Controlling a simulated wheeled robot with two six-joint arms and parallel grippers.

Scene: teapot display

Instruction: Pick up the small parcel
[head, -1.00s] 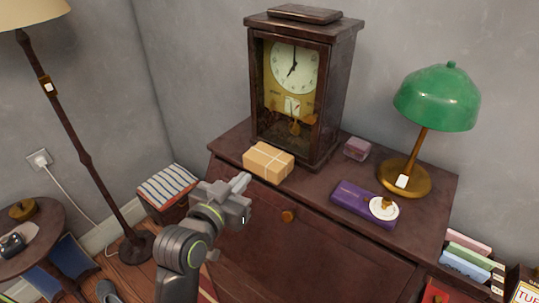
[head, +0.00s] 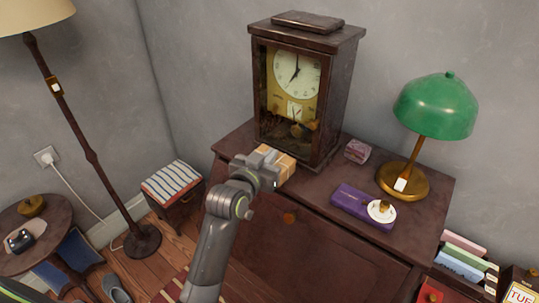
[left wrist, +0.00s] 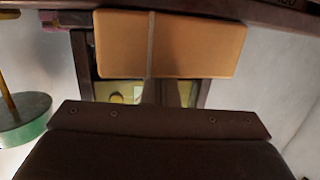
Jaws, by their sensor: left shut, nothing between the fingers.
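The small parcel (head: 284,163), a tan box with a pale band, lies on the dark wooden cabinet top in front of the clock. My left gripper (head: 264,165) is in front of it and covers its left and near part. In the left wrist view the parcel (left wrist: 205,45) fills the upper middle, and the fingers (left wrist: 166,92) are together and empty, pointing at it. I cannot tell whether they touch it. My right gripper is not in view.
The wooden clock (head: 300,85) stands close behind the parcel. A small pinkish box (head: 357,151), a purple box (head: 350,203) with a white dish (head: 381,213), and a green lamp (head: 435,105) stand to the right on the cabinet (head: 315,190).

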